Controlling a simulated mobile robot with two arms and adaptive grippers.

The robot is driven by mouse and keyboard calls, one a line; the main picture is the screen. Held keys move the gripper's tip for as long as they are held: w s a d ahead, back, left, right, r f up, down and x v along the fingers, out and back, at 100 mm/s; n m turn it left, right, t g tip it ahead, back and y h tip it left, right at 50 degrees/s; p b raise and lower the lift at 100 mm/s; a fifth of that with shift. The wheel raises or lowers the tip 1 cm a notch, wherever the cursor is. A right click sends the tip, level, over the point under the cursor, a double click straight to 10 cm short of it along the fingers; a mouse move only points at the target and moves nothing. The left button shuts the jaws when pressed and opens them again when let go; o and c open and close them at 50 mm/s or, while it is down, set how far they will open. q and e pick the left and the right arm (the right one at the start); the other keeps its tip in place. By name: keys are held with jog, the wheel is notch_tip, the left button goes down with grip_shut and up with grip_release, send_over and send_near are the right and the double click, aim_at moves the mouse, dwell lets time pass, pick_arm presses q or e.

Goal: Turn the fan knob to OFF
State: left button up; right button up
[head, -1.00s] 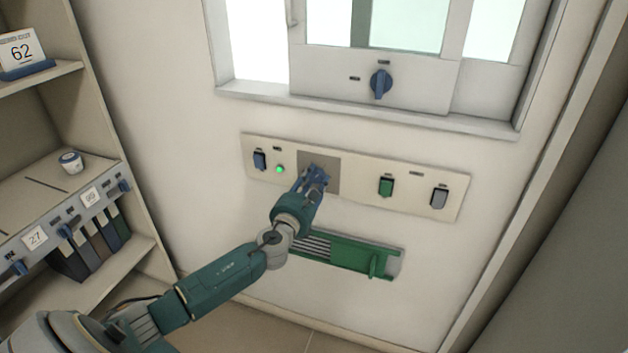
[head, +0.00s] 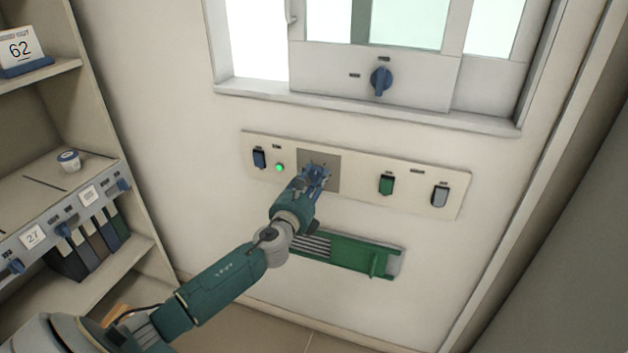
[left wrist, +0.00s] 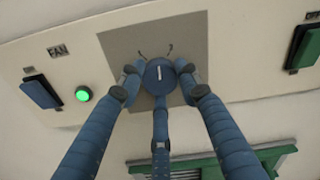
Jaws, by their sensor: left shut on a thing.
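The fan knob (left wrist: 160,76) is a round blue knob with a pale line across its face, on a grey square plate (head: 332,172) in the wall panel. In the head view the fingers largely hide the knob. A green light (head: 280,168) is lit left of the plate. My right gripper is not in view.
The panel also has a blue switch (head: 260,158), a green switch (head: 386,184) and a grey switch (head: 440,194). A green sliding vent (head: 350,254) is below. Another blue knob (head: 381,81) is on the window frame above. A shelf (head: 60,190) stands at the left.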

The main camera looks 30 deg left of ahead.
pick_arm(q)
jog(key=n, duration=0.2)
jog(key=r+n, duration=0.1)
jog(key=n, duration=0.2)
jog(key=shift+a+n+b, duration=0.2)
jog(key=shift+n+b, duration=0.1)
jog(key=shift+b, duration=0.05)
jog(key=n, duration=0.4)
jog(key=shift+f+n, duration=0.1)
jog(key=shift+n, duration=0.2)
jog(key=n, duration=0.5)
jog(key=n+p, duration=0.1)
jog(key=n, duration=0.2)
jog(key=shift+f+n, duration=0.15)
jog(key=shift+n, duration=0.15)
jog(key=shift+f+n, duration=0.15)
jog(key=shift+n, duration=0.75)
jog(key=shift+f, duration=0.1)
